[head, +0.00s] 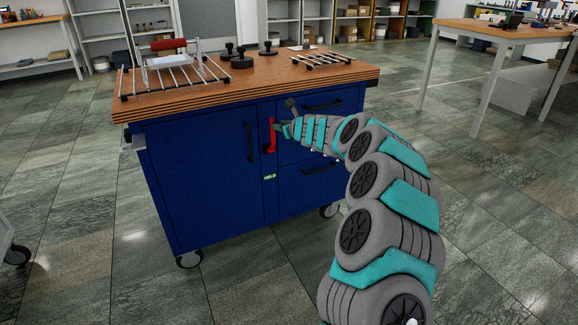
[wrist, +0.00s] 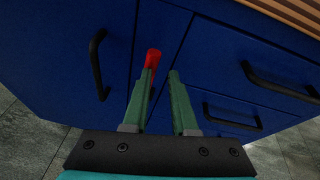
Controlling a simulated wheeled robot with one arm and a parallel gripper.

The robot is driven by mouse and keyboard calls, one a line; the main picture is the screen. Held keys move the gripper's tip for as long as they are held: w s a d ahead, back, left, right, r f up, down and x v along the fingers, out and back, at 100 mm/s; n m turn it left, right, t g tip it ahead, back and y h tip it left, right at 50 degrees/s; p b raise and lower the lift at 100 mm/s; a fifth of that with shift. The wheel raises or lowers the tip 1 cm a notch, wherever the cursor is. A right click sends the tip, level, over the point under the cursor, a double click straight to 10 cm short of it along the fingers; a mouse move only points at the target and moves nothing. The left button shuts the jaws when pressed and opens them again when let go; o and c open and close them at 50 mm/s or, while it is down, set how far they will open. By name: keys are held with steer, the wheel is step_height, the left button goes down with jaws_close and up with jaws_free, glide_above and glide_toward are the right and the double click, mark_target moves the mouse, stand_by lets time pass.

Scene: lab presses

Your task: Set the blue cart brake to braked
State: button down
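The blue cart (head: 207,165) stands ahead with a wooden top. A red brake lever (head: 271,135) is on its front between the left door and the right drawers, roughly upright. A small green label (head: 269,177) is below it; its text is too small to read. My gripper (head: 283,128) is close to the lever, just right of it. In the wrist view the gripper (wrist: 162,78) has its two green fingers apart with nothing seen between them. The red lever tip (wrist: 153,57) shows beyond the left finger, which hides its lower part. I cannot tell whether they touch.
Black handles on the door (wrist: 98,64) and drawers (wrist: 278,84) flank the lever. The cart top (head: 200,100) overhangs the front and carries wire racks and black knobbed items. A wooden table (head: 510,32) stands at the right. The floor around the cart is mostly clear.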

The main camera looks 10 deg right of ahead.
steer(key=shift+w+a+r, duration=0.1)
steer(key=shift+a+r, duration=0.15)
steer(key=shift+r, duration=0.3)
steer(key=shift+w+a+r, duration=0.1)
steer(key=shift+a+r, duration=0.15)
steer(key=shift+r, duration=0.3)
steer(key=s+d+r+p, duration=0.2)
steer(key=s+d+r, duration=0.2)
steer(key=r, duration=0.4)
steer(key=shift+s, duration=0.6)
steer(key=shift+a, duration=0.1)
